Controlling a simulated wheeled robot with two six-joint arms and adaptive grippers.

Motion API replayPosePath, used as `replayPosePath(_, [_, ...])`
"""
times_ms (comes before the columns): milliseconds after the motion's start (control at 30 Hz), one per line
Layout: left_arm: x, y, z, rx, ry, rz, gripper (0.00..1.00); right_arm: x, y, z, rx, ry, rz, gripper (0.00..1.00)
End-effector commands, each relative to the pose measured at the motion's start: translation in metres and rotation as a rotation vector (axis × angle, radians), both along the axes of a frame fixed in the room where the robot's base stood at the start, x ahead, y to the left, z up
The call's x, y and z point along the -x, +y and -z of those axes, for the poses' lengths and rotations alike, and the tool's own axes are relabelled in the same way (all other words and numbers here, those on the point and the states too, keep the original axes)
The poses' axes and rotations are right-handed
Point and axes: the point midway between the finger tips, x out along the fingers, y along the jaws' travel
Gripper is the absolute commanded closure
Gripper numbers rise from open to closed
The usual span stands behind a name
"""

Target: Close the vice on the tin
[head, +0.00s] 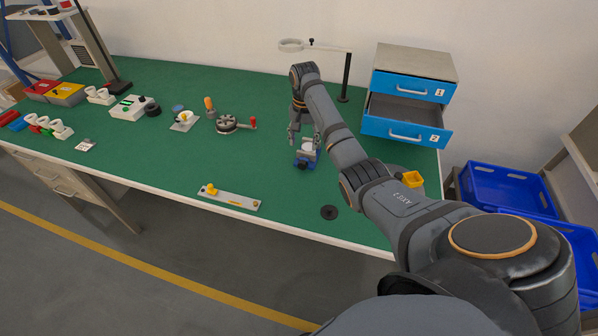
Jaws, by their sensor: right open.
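A small blue vice (308,164) stands on the green bench top, with a dark knob on its near side. A pale piece that looks like the tin (307,147) shows at its top, partly hidden by my right arm and gripper. I cannot tell how far the vice jaws stand apart. My right gripper (304,136) is open, pointing down just above and behind the vice. Whether it touches anything is too small to tell. My left gripper is out of view.
A drawer unit (415,62) with its lower drawer pulled out stands at the back right. A lamp or magnifier stand (346,80) is behind my arm. A yellow cup (412,179), a black disc (329,212) and a pale strip (229,200) lie nearer.

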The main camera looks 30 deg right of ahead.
Motion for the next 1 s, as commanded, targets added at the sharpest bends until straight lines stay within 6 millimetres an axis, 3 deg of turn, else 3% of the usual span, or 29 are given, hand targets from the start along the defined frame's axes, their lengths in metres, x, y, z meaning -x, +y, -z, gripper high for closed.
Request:
replayPosePath(167, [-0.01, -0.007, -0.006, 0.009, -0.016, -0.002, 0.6, 0.001, 0.001, 0.03, -0.002, 0.006, -0.001, 0.42])
replayPosePath(500, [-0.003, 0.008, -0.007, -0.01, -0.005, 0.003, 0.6, 0.001, 0.002, 0.092, -0.001, 0.001, -0.001, 0.42])
replayPosePath(867, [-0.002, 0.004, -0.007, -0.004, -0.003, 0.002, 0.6, 0.0, 0.001, 0.101, -0.001, -0.001, -0.001, 0.42])
replayPosePath(1000, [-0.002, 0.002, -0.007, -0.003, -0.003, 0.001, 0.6, 0.0, 0.001, 0.101, -0.001, -0.001, -0.001, 0.58])
